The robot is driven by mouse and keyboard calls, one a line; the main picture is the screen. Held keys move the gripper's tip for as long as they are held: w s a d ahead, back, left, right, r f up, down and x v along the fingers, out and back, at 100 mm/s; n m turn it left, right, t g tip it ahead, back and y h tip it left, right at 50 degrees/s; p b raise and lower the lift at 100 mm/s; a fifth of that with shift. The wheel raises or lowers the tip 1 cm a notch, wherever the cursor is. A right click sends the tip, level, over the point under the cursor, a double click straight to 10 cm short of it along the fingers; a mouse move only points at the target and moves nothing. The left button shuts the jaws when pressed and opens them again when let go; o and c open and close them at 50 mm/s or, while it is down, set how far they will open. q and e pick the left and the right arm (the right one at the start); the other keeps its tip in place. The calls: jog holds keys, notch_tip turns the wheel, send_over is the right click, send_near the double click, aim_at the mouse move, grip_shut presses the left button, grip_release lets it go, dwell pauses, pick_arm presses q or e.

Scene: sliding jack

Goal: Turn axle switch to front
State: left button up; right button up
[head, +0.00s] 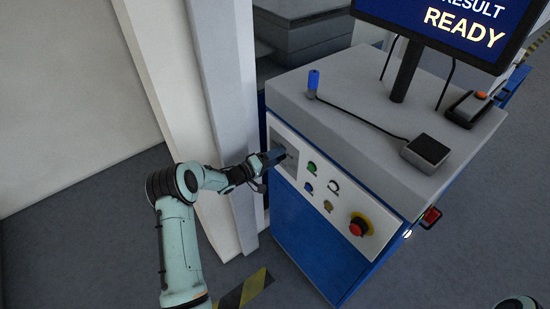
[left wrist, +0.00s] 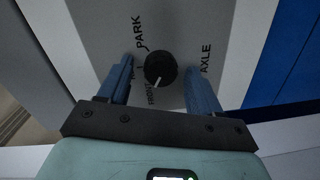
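The axle switch is a round black knob (left wrist: 160,68) on a grey plate, marked PARK and AXLE, with a partly hidden FRONT label near its lower left. The knob's white mark points down and slightly left in the left wrist view, toward the FRONT label. My left gripper (left wrist: 160,88) is open, its two blue fingers on either side of the knob with visible gaps. In the head view my left gripper (head: 275,158) is at the panel's left part and hides the knob.
The blue and grey cabinet's panel has several buttons (head: 334,186) and a red emergency stop (head: 359,227) right of my gripper. A white post (head: 225,100) stands close left of it. On top are a screen (head: 455,28), a black box (head: 427,149) and a blue-tipped cable (head: 313,80).

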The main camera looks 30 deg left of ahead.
pick_arm(q)
jog(key=b+v, duration=0.3)
jog(key=v, duration=1)
jog(key=shift+s, duration=0.25)
pick_arm(e)
jog(key=s+f, duration=0.4)
jog(key=shift+s+f+g, duration=0.15)
jog(key=shift+s+g, duration=0.15)
jog(key=shift+s, duration=0.05)
pick_arm(q)
jog(key=shift+r, duration=0.1)
